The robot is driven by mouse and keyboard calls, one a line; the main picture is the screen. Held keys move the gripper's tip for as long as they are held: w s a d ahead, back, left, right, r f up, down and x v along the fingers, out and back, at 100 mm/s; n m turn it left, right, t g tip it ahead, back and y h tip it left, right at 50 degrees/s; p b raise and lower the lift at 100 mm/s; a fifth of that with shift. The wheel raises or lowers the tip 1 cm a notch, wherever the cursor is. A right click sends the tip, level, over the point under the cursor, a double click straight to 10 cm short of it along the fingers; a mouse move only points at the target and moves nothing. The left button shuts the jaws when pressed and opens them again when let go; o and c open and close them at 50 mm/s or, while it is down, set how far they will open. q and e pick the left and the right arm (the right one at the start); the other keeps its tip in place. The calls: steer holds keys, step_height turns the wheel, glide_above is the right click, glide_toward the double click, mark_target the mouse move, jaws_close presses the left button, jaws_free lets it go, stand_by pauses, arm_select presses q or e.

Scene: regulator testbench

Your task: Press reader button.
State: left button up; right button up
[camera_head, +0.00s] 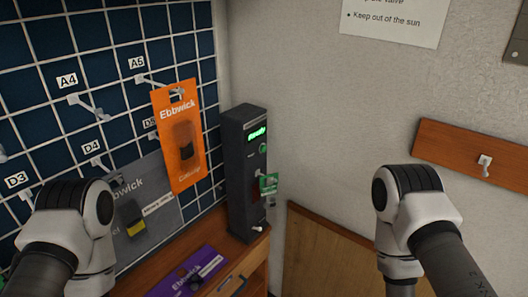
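The reader (240,185) is a tall dark box standing on the wooden counter in the corner. Its lit green display (256,133) seems to read "Ready". A small round green button (263,148) sits just below the display and looks uncovered. A green card or tag (269,183) is at the lower front of the reader; whether it is inserted or hanging is unclear. My two arms show at the lower left and lower right, both apart from the reader. Both bend down out of the picture, so neither gripper shows.
An orange Ebbwick package (179,138) hangs from a hook on the wire grid left of the reader. A grey package (146,205) hangs lower. A purple package (188,274) lies on the counter (252,258). A wooden hook board (472,157) is on the right wall.

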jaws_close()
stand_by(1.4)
